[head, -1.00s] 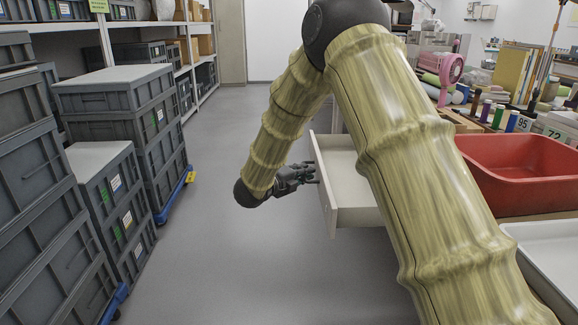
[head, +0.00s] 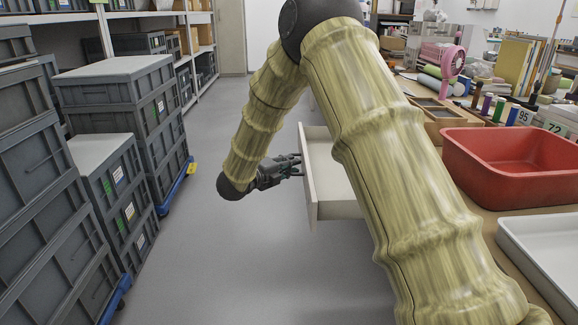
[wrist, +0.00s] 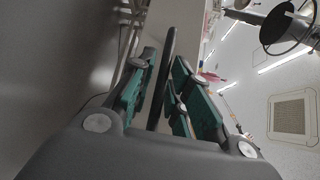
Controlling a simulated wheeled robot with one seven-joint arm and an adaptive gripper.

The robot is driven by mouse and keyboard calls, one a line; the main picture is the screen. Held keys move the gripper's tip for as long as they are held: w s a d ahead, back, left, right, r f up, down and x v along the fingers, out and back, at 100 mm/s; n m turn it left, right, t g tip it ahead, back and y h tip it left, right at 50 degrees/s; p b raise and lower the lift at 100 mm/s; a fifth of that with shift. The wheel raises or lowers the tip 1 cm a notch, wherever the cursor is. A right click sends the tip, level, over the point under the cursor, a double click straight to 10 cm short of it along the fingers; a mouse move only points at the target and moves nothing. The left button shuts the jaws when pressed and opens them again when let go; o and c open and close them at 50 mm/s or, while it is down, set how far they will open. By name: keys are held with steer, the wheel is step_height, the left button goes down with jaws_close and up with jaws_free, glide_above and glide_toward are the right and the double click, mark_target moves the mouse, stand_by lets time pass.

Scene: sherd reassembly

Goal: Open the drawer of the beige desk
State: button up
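The beige desk (head: 480,215) is at the right in the head view, partly hidden behind my arm. Its drawer (head: 309,190) stands pulled out toward the left, its pale inside visible from above. My gripper (head: 292,166) is at the outer face of the drawer front. In the wrist view, my gripper (wrist: 160,95) has its green-padded fingers on either side of a dark bar (wrist: 167,65), which looks like the drawer handle. Gaps show between the bar and the pads, so the fingers look open around it. The pale drawer front (wrist: 178,25) is just beyond. Contact with the bar is unclear.
Stacked grey crates (head: 120,100) on blue dollies line the left side. The floor (head: 220,260) between them and the drawer is clear. A red tub (head: 510,180) and a white tray (head: 545,250) stand on the desk, near my arm. A pink fan (head: 440,58) is farther back.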

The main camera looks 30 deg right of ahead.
steer(key=v, duration=1.2)
stand_by(0.4)
steer(key=s+a+f+n+t+y, duration=0.1)
steer(key=s+f+n+y, duration=0.25)
steer(key=f+n, duration=0.45)
steer(key=s+f+n+t+y, duration=0.1)
steer(key=s+f+n+y, duration=0.3)
steer(key=f, duration=0.9)
steer(key=s+a+f+n+t+y, duration=0.15)
steer(key=s+f+n, duration=0.25)
steer(key=f+n, duration=0.45)
steer(key=s+a+f+n+g+y, duration=0.2)
steer(key=s+f+n+g+y, duration=0.3)
steer(key=s+f, duration=0.9)
steer(key=s+a+f+n+g+y, duration=0.15)
steer(key=s+n, duration=0.25)
steer(key=s, duration=0.8)
steer(key=s+a+f+n+g, duration=0.1)
steer(key=s+n+g, duration=0.25)
steer(key=s, duration=0.85)
step_height(320, 180, up, 37)
steer(key=w+p, duration=0.1)
steer(key=p, duration=3.6)
steer(key=shift+r+t+p, duration=0.15)
steer(key=shift+t+p, duration=0.2)
steer(key=shift+t, duration=0.1)
